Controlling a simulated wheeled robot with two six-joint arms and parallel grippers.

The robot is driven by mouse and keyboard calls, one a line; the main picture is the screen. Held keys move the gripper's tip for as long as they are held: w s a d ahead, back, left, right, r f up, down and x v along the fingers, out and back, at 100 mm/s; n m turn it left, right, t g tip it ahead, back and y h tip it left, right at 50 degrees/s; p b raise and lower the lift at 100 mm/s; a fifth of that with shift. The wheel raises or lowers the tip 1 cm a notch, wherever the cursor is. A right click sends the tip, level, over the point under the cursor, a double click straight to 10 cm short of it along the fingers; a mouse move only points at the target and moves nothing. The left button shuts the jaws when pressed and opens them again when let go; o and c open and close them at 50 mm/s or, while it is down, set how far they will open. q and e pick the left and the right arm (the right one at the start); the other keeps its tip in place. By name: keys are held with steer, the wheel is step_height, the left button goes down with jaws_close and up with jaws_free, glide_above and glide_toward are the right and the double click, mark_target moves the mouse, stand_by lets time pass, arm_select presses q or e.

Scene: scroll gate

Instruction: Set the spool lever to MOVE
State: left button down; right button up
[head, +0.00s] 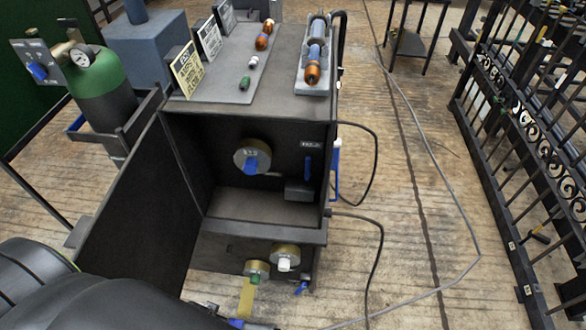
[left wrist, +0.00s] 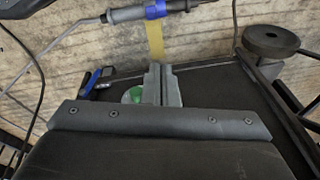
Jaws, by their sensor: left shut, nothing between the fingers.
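An open dark cabinet (head: 265,234) stands in the middle of the head view. Inside it are a brass dial with a blue knob (head: 252,164) and an upright blue lever (head: 308,167) under a small plate. I cannot read a MOVE mark or tell which handle is the spool lever. Below the compartment are a green knob (head: 256,279), a white knob (head: 284,264) and a tilted blue lever (head: 301,288). My left gripper (left wrist: 162,72) is shut and empty in the left wrist view, in front of a green knob (left wrist: 132,95). My right gripper is not in view.
The cabinet's open door (head: 135,220) stands at its left. A gas cylinder (head: 98,75) is beyond it. Cables (head: 378,235) run over the floor at right. An iron gate (head: 530,120) stands far right.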

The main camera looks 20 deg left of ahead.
arm_select(q)
step_height(320, 180, up, 33)
steer(key=w+d+t+p, duration=0.2)
steer(key=p, duration=0.3)
steer(key=w+f+m+t+y, duration=0.15)
steer(key=w+m+t, duration=0.25)
steer(key=w, duration=0.5)
steer(key=w+f+m+t+y, duration=0.1)
steer(key=w+f+m+t, duration=0.25)
steer(key=w, duration=0.55)
steer(key=w+d+r+m+t+h, duration=0.2)
steer(key=w+d+m+t+h, duration=0.3)
steer(key=w+d+m, duration=0.3)
steer(key=d+m+t, duration=0.1)
steer(key=d+m, duration=0.2)
steer(key=d, duration=0.1)
steer(key=shift+w+m, duration=0.2)
steer(key=shift+m, duration=0.15)
